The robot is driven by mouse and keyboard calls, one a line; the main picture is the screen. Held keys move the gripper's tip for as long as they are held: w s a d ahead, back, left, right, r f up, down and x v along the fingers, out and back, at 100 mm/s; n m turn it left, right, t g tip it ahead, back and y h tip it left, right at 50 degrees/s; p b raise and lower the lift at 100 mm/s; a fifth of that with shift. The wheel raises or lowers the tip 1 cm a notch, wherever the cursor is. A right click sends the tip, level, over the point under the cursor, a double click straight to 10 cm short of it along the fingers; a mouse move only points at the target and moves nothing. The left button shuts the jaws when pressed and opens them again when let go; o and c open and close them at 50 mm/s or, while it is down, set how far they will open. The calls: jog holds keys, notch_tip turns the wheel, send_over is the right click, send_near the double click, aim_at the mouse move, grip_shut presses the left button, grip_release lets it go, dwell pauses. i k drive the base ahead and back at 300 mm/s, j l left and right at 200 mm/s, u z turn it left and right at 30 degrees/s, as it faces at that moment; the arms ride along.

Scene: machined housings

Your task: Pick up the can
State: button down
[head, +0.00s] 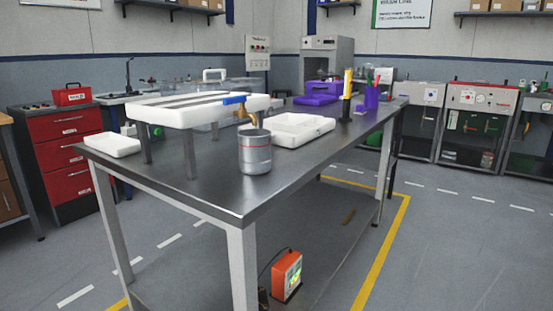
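The can (255,153) is a grey metal cylinder with a thin red band. It stands upright on the steel worktable (215,185), near the table's front edge. A tan-and-blue object (247,113) shows just above and behind the can's rim; I cannot tell whether it touches the can or what it is. My gripper is not in view.
A white raised rack (180,112) on grey legs stands left of the can. A white tray (300,131) lies behind it to the right. Purple cases (318,90) and a purple pen holder (371,99) are farther back. An orange device (287,275) sits below the table.

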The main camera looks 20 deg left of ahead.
aim_at(255, 144)
jog(key=u, duration=1.15)
